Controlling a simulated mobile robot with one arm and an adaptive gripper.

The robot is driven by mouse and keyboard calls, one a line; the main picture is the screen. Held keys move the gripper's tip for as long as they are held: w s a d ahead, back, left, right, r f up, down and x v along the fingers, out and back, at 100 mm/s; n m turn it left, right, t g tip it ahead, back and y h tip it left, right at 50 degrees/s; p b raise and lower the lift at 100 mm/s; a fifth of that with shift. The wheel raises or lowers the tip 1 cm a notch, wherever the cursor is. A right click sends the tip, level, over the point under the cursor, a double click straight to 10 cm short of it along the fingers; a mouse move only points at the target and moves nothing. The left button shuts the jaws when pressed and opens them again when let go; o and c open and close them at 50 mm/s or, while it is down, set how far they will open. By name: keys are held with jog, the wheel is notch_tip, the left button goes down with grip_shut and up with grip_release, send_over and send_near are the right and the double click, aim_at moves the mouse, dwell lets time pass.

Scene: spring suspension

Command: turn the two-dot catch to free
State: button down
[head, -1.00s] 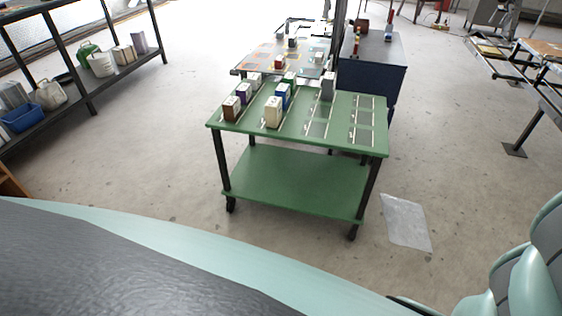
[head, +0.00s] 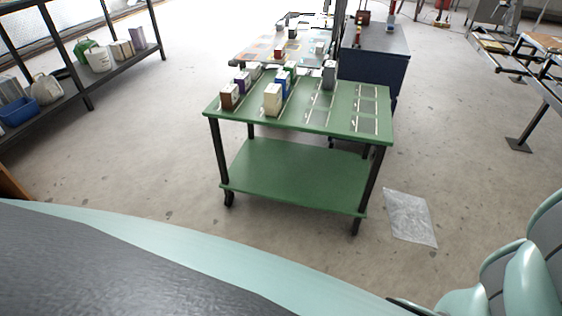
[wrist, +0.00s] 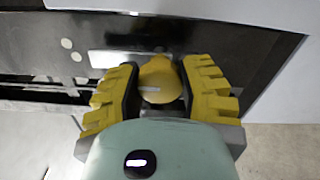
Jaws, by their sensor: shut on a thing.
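In the wrist view a rounded yellow catch (wrist: 158,80) with a small pale line on it sits in front of a dark panel (wrist: 220,48). My gripper (wrist: 158,88) has its two ridged yellow fingers closed on the catch, one on each side. I cannot tell for certain which marks belong to this catch. Its lower part is hidden by my gripper's body. The head view shows neither the catch nor my gripper.
A pale metal strip (wrist: 112,58) lies behind the catch. In the head view a green cart (head: 300,180) carries several small boxes. A dark shelf (head: 60,75) stands at the left and a clear sheet (head: 410,218) lies on the floor.

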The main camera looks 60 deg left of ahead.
jog(key=shift+c, duration=2.4)
grip_release()
jog(key=v, duration=1.2)
